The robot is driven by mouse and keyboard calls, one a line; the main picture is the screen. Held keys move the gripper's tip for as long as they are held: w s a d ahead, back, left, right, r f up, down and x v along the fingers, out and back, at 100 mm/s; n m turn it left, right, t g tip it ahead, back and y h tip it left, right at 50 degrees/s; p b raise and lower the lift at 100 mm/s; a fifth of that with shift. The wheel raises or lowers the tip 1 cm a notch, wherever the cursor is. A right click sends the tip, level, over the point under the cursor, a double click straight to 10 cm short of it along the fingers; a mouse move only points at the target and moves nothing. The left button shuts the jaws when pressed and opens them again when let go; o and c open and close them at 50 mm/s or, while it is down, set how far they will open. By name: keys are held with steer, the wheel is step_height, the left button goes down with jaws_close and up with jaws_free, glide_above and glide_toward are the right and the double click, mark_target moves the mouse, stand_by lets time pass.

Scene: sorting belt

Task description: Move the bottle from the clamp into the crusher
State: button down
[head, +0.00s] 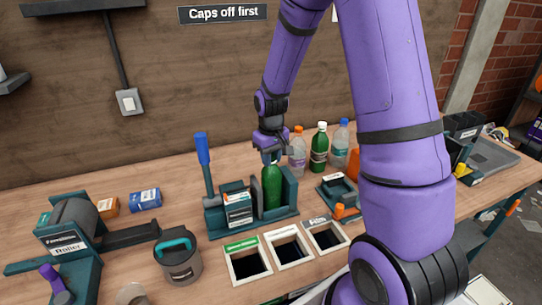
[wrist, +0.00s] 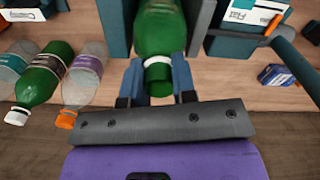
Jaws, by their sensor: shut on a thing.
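The green bottle (head: 272,187) stands upright between the teal walls of the lever-handled crusher (head: 290,193); I cannot tell whether its base touches the crusher's floor. My gripper (head: 271,156) comes down from above and is shut on the bottle's neck. In the wrist view, my gripper's blue fingers (wrist: 161,80) sit on both sides of the neck, and the green bottle (wrist: 160,30) shows no cap. Teal walls flank it there too. The clamp (head: 338,189), a low teal fixture with an orange part in front, stands to the right with no bottle in it.
Several capped bottles, one green (head: 319,150), stand behind the clamp. The crusher's blue lever (head: 203,150) stands up on the left. Three framed bins (head: 289,248) lie in front. A roller machine (head: 68,230) and a grey canister (head: 180,262) are at left.

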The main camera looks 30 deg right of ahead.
steer(key=shift+f, duration=0.25)
steer(key=c, duration=0.8)
jaws_free()
steer(key=shift+c, duration=0.2)
steer(key=shift+r, duration=0.1)
step_height(320, 180, up, 11)
steer(key=shift+f, duration=0.2)
steer(key=shift+s, duration=0.1)
